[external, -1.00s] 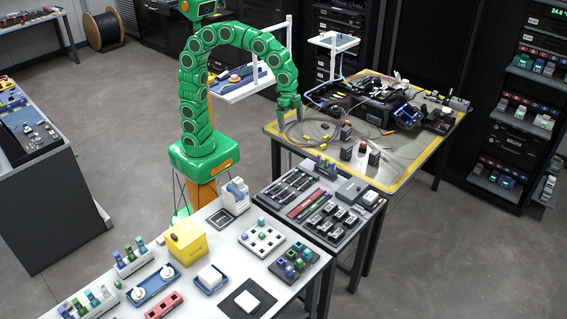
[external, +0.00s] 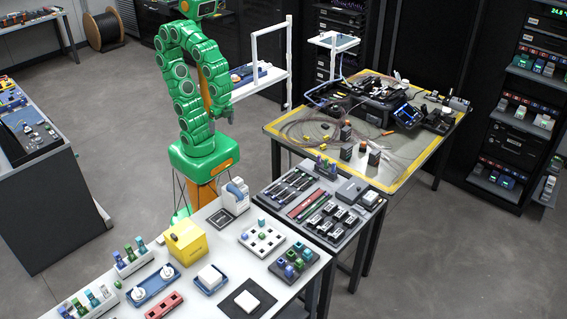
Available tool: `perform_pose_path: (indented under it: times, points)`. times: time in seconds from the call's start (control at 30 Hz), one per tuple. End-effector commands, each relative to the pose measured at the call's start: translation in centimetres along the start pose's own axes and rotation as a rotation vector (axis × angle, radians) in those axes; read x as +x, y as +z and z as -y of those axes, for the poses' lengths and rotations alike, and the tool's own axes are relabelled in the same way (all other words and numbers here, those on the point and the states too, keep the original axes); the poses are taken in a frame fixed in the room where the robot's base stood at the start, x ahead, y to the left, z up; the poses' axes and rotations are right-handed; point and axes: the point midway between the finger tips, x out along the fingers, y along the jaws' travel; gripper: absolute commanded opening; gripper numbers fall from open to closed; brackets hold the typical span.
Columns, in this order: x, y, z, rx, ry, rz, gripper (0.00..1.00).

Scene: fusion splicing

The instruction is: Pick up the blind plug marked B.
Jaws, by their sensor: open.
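My gripper (external: 224,116) hangs pointing down in front of my column, above the floor behind the white table (external: 215,305). It is open, touches nothing and looks empty. I cannot tell which piece is the blind plug marked B, as no letters are legible at this size. Small coloured pieces sit on a white plate with holes (external: 275,240), in a dark tray (external: 279,272) and in white racks (external: 128,268) on the white table. My gripper is well away from all of these.
A yellow box (external: 186,242) and a white device (external: 235,197) stand on the white table's back side. A grey table (external: 346,226) with dark modules adjoins it. A yellow-edged bench (external: 405,165) holds cables and a splicer. A white shelf stand (external: 262,85) is behind my gripper.

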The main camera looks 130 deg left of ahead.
Motion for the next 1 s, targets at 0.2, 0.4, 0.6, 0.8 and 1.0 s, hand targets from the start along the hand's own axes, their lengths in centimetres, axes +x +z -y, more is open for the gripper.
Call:
perform_pose_path:
  times: [0.2,0.4,0.6,0.8,1.0]
  points:
    - [1.5,2.9,-0.7,-0.035,0.001,0.028,1.00]
    - [1.7,3.3,-0.8,-0.042,0.001,0.030,0.95]
    - [1.6,3.2,-0.8,-0.041,0.001,0.031,0.74]
    - [1.6,3.2,-0.8,-0.041,0.001,0.031,0.74]
    - [-0.3,3.4,-0.8,-0.041,0.001,0.028,0.74]
